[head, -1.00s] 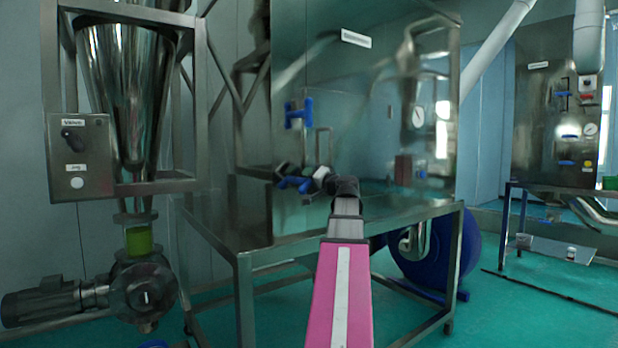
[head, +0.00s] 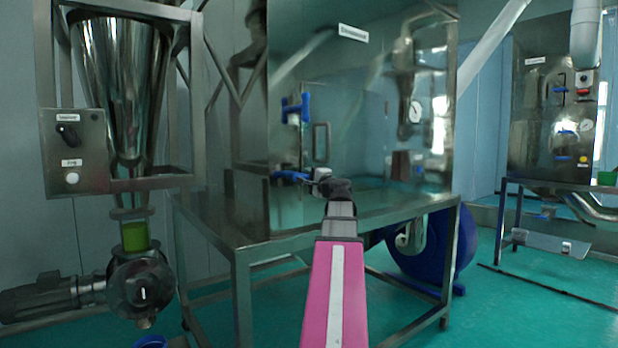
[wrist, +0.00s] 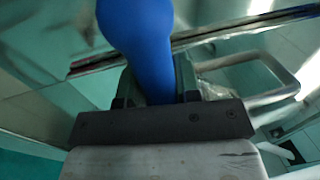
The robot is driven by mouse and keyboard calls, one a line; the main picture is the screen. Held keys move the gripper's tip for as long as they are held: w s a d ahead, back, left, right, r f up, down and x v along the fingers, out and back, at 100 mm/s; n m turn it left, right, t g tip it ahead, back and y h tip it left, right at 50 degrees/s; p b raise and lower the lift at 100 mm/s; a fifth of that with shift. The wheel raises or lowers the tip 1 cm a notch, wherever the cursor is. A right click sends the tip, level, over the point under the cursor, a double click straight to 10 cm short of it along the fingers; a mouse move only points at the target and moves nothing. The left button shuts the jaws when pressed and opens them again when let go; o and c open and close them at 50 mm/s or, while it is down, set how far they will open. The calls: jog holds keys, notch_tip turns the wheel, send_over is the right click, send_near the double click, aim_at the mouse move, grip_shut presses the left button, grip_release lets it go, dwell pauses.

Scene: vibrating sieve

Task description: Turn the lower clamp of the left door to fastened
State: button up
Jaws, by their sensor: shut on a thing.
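The left door (head: 350,130) of the steel cabinet is a shiny panel with a metal handle (head: 320,142). Its upper clamp (head: 295,108) is blue and stands upright. The lower clamp (head: 288,176) is blue and lies roughly sideways at the door's lower left. My gripper (head: 318,182) is at the lower clamp, its arm reaching up from the bottom of the head view. In the wrist view, the blue clamp handle (wrist: 145,45) sits between the fingers of my gripper (wrist: 155,85), which is shut on it. The clamp's base is partly hidden.
A steel hopper (head: 120,90) on a frame with a control box (head: 72,150) stands left. The cabinet's metal table (head: 225,220) has legs and a blue round machine (head: 430,255) below. Another steel unit (head: 540,110) stands right. Green floor is open at the right.

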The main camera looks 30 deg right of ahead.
jog(key=shift+r+m, duration=0.15)
jog(key=shift+m, duration=0.15)
jog(key=o, duration=0.8)
jog(key=shift+s, duration=0.15)
jog(key=v, duration=1)
jog(key=shift+s, duration=0.3)
